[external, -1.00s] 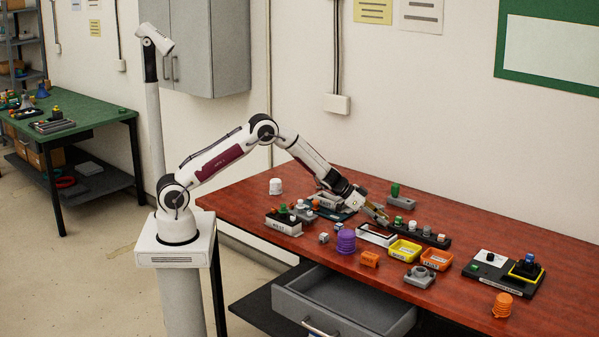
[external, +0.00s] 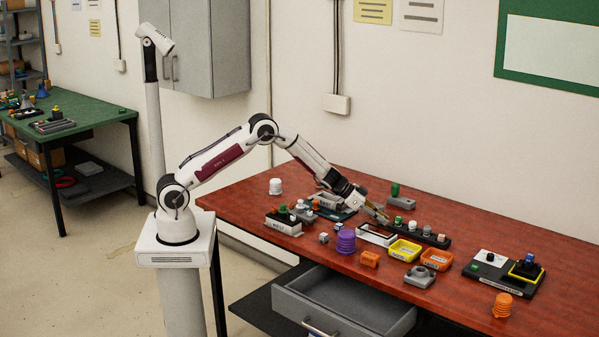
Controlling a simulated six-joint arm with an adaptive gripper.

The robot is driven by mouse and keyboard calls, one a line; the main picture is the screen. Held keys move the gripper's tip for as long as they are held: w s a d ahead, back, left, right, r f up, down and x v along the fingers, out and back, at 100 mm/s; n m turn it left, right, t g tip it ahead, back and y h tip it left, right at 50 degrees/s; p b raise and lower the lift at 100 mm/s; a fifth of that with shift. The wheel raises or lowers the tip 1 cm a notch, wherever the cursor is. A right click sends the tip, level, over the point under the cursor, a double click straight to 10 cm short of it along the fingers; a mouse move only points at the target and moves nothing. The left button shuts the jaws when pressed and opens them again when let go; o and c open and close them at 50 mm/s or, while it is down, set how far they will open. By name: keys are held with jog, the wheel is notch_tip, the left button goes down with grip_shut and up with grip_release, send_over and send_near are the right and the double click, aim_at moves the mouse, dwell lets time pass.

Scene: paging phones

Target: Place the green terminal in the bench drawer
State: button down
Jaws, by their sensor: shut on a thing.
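My gripper (external: 382,217) is low over the bench at the left end of a black strip (external: 445,243). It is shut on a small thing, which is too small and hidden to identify. A small green piece (external: 398,220) shows at the strip, just right of my fingertips. I cannot tell which is the green terminal. The grey bench drawer (external: 398,327) is pulled open below the front edge, and its visible inside looks empty.
A white-rimmed tray (external: 377,240), yellow bin (external: 405,252) and orange bin (external: 437,261) stand in front of the strip. The bench's front-left surface is clear.

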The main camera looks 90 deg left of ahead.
jog(key=shift+r, duration=4.9)
jog(key=shift+r, duration=2.6)
jog(key=s+d+m+h, duration=0.1)
jog(key=s+d, duration=0.2)
jog(key=d, duration=0.4)
jog(key=s+d+m+g+h, duration=0.15)
jog(key=s+d, duration=0.25)
jog(key=d, duration=0.4)
jog(key=s+d+m+h, duration=0.1)
jog(key=s+d, duration=0.2)
jog(key=d, duration=0.4)
jog(key=s+d+f+m+g+h, duration=0.15)
jog(key=s+d+m, duration=0.25)
jog(key=s+d, duration=1.05)
notch_tip(320, 180, down, 16)
jog(key=shift+a, duration=0.2)
jog(key=shift+s+f+n, duration=0.1)
jog(key=shift+f+n, duration=0.15)
jog(key=shift+f, duration=0.05)
jog(key=shift+f, duration=2.75)
